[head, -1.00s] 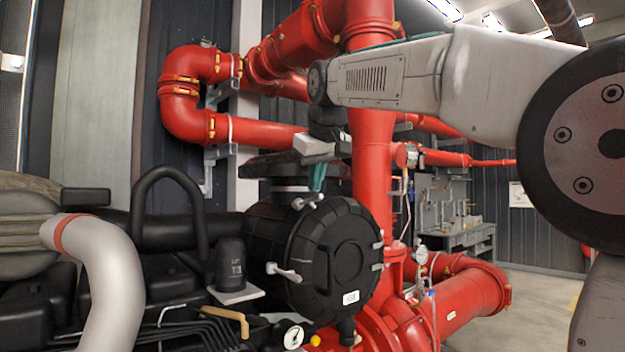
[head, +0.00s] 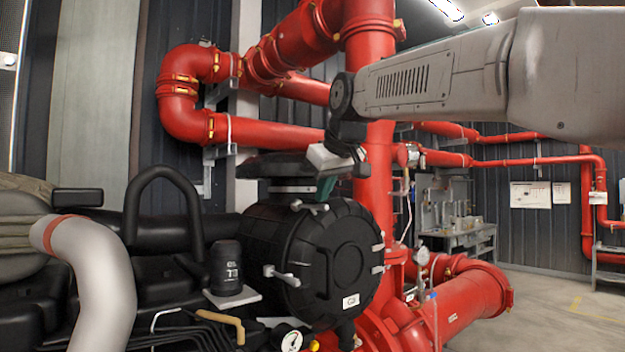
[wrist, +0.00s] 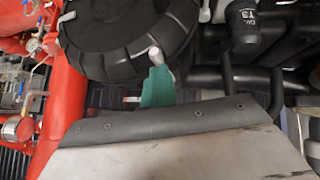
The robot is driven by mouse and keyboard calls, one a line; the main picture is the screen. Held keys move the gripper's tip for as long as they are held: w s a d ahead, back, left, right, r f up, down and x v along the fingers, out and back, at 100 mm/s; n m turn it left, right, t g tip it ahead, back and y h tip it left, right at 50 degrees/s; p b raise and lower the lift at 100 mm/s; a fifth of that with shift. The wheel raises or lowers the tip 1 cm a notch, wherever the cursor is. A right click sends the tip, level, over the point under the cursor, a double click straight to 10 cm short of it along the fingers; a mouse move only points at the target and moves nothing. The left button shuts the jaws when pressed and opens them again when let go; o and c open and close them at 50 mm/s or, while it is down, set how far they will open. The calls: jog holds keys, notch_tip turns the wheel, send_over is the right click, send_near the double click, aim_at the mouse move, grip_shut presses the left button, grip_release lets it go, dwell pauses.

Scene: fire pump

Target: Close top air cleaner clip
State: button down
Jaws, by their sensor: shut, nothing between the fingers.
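The black, round air cleaner (head: 340,255) stands in the middle of the head view. Its top clip (head: 310,206), a small pale metal lever, is at the upper rim; in the wrist view the pale end of the clip (wrist: 155,54) shows right at the tip of my gripper. My gripper (head: 325,188), with teal fingers, points down just above the top clip. In the wrist view the shut, empty gripper (wrist: 158,82) is very close to the clip or touching it; I cannot tell which. The clip's latching end is hard to make out.
A left clip (head: 282,276) sticks out from the air cleaner's side. Two clips (head: 377,258) sit on its right rim. Red pipes (head: 373,185) rise close behind and right. A black filter (head: 227,268) and a grey hose (head: 100,285) are at left. Open floor (head: 560,310) lies right.

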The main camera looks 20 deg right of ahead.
jog(key=shift+d, duration=0.15)
jog(key=shift+r, duration=0.35)
jog(key=w+a+r+v, duration=0.1)
jog(key=v, duration=1.2)
jog(key=shift+d+r, duration=0.3)
notch_tip(320, 180, down, 9)
jog(key=m+g, duration=0.1)
jog(key=g, duration=0.1)
jog(key=s+d+f+m+g, duration=0.2)
jog(key=s+f, duration=1.2)
jog(key=f, duration=0.4)
jog(key=s+d+f+m+g+h, duration=0.1)
jog(key=s+d+f+g, duration=0.1)
jog(key=s+f, duration=1.3)
notch_tip(320, 180, down, 3)
jog(key=shift+f+m+g, duration=0.1)
jog(key=shift+m+g, duration=0.3)
